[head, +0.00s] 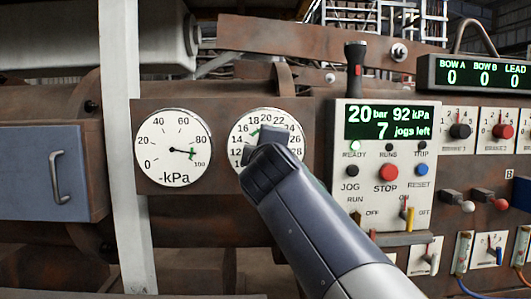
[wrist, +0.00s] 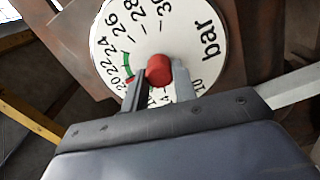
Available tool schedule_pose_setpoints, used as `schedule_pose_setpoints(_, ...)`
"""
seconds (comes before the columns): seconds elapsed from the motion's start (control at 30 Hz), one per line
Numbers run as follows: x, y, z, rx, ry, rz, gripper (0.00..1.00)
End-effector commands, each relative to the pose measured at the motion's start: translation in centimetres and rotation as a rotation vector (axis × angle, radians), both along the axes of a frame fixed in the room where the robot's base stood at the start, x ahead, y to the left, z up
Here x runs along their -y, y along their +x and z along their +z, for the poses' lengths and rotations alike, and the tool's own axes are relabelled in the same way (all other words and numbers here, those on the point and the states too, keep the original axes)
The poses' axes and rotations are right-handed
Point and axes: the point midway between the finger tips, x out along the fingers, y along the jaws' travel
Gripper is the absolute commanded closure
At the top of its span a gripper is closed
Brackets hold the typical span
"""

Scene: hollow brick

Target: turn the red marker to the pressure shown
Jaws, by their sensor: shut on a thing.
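The bar dial (head: 239,135) is a round white gauge on the rusty panel, partly covered by my gripper (head: 266,150) in the head view. In the wrist view the dial (wrist: 115,42) shows tilted, with numbers from 10 to 30. A red knob (wrist: 159,69) stands out from its middle. My gripper (wrist: 160,88) is shut on this knob, one finger on each side. A small red tip shows beside the left finger near 20, below a green arc by 22 and 24. The rest of the marker is hidden. The display (head: 388,122) reads 20 bar, 92 kPa.
A -kPa gauge (head: 173,147) sits left of the bar dial. The control box (head: 340,185) with buttons, and a black-handled lever (head: 355,68) above it, stand close on the right. A blue-grey cabinet (head: 30,175) is at far left.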

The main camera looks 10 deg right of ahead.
Motion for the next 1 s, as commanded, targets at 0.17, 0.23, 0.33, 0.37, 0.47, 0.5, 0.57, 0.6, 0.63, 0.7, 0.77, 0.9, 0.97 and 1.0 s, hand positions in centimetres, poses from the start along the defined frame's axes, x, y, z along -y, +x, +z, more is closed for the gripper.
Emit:
schedule_pose_setpoints(0.17, 0.0, 0.0, -0.1, -0.002, -0.001, -0.001, 0.60)
schedule_pose_setpoints(0.23, 0.0, 0.0, -0.1, -0.001, -0.001, -0.001, 0.54)
schedule_pose_setpoints(0.33, 0.0, 0.0, -0.1, -0.001, -0.001, -0.001, 0.51)
schedule_pose_setpoints(0.37, 0.0, 0.0, 0.0, -0.001, -0.001, -0.001, 0.51)
schedule_pose_setpoints(0.47, 0.0, 0.0, 0.0, -0.001, -0.001, -0.001, 0.51)
schedule_pose_setpoints(0.5, 0.0, 0.0, 0.0, 0.000, -0.001, 0.000, 0.51)
schedule_pose_setpoints(0.57, -0.1, -0.2, 0.0, 0.000, -0.001, 0.000, 0.51)
schedule_pose_setpoints(0.6, -0.1, -0.5, 0.0, 0.000, -0.001, 0.001, 0.51)
schedule_pose_setpoints(0.63, -0.2, -0.8, 0.0, 0.000, -0.001, 0.001, 0.51)
schedule_pose_setpoints(0.7, -0.3, -1.7, 0.0, 0.002, -0.001, 0.001, 0.51)
schedule_pose_setpoints(0.77, -0.6, -2.6, -0.1, 0.003, 0.000, 0.003, 0.51)
schedule_pose_setpoints(0.9, -1.1, -5.3, -0.1, 0.002, -0.001, 0.003, 0.51)
schedule_pose_setpoints(0.97, -1.4, -6.5, -0.1, 0.002, 0.000, 0.005, 0.51)
schedule_pose_setpoints(1.0, -1.6, -7.3, -0.1, 0.003, -0.002, 0.005, 0.51)
